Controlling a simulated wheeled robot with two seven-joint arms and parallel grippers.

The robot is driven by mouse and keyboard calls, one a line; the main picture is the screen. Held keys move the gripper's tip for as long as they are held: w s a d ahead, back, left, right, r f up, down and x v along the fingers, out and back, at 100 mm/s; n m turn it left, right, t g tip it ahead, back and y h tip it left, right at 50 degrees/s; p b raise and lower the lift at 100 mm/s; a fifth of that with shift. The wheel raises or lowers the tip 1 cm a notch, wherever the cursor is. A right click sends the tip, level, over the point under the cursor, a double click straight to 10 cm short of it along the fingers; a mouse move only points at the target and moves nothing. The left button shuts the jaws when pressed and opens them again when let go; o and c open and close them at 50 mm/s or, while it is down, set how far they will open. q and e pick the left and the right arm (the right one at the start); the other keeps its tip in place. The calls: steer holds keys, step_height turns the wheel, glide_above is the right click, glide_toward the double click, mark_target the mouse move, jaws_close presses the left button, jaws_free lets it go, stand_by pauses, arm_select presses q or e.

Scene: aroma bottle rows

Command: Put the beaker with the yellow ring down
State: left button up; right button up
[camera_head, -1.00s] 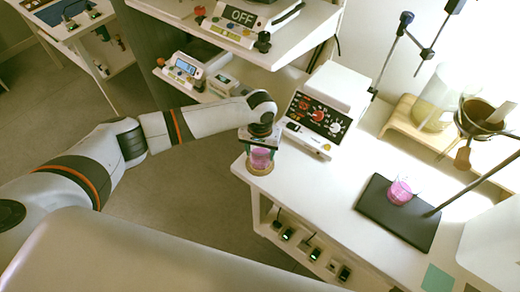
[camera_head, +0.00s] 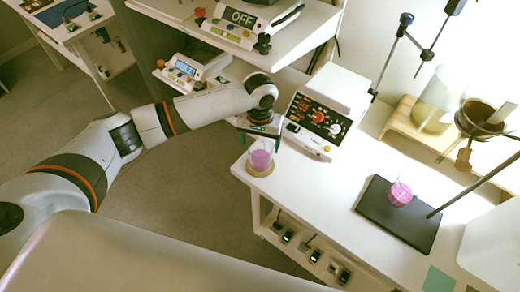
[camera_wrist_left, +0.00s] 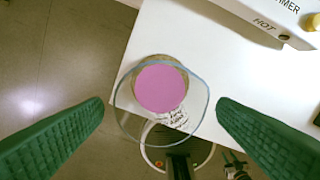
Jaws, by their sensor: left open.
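A glass beaker (camera_head: 261,158) with pink liquid stands upright on a round cork coaster (camera_head: 258,172) at the near left corner of the white table (camera_head: 315,190). In the left wrist view the beaker (camera_wrist_left: 160,88) sits between the two fingers, with clear space on both sides. I cannot make out a yellow ring on it. My left gripper (camera_head: 261,133) is open and just above the beaker, apart from it. My right gripper is not in view.
A white hot plate (camera_head: 322,113) with dials stands just behind the beaker. Another pink-filled beaker (camera_head: 400,194) is on a black stand base (camera_head: 395,220) to the right. The table's front edge lies close to the coaster. The table between them is clear.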

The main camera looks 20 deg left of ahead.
arm_select(q)
step_height(320, 180, up, 7)
steer(key=shift+f, duration=0.2)
stand_by(0.4)
